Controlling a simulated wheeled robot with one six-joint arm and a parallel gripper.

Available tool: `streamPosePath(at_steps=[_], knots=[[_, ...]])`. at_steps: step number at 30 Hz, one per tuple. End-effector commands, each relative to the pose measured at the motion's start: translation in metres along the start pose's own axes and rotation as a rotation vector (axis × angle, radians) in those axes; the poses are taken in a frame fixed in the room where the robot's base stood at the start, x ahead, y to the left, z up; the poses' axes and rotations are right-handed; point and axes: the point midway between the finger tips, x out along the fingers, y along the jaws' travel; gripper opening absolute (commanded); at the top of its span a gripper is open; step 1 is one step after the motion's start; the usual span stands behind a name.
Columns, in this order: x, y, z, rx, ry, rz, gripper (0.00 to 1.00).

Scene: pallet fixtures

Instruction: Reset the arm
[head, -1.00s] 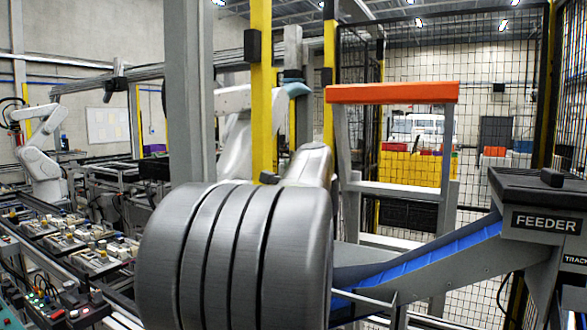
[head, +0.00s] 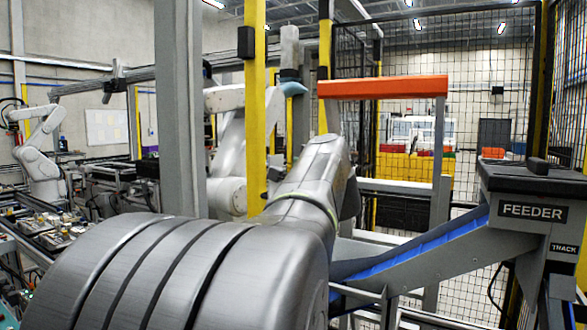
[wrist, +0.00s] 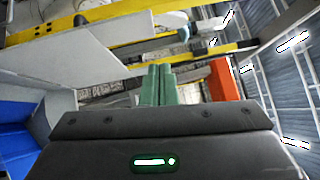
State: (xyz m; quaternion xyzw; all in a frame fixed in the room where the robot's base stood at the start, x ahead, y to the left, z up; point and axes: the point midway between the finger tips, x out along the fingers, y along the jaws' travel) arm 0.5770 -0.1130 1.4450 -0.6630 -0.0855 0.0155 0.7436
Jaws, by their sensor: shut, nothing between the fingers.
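My gripper (wrist: 158,85) shows in the wrist view as two green fingers side by side, touching, with nothing between them. They point away from the dark wrist body with its green light. In the head view my large grey arm fills the lower left and middle, and one link rises toward the white machinery. The gripper itself is hidden or out of sight there.
The feeder (head: 533,210) stands at the right, with a blue chute (head: 420,245) sloping down behind my arm. An orange beam (head: 383,87) tops a grey frame. A yellow post (head: 255,120) and grey column (head: 180,110) stand close. A white robot arm (head: 42,160) is far left.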

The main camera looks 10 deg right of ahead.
Motion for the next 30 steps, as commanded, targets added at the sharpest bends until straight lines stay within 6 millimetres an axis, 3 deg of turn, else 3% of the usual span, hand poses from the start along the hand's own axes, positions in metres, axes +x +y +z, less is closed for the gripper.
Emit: streamPosePath(at_steps=[6,12,23,30], knots=[[-0.033,-0.002,0.000,-0.001,0.001,-0.002,0.00],[-0.042,-0.003,0.000,0.000,0.000,0.001,0.00],[-0.039,-0.004,0.000,0.000,0.000,0.001,0.00],[-0.011,-0.002,0.001,0.001,-0.002,0.003,0.00]])
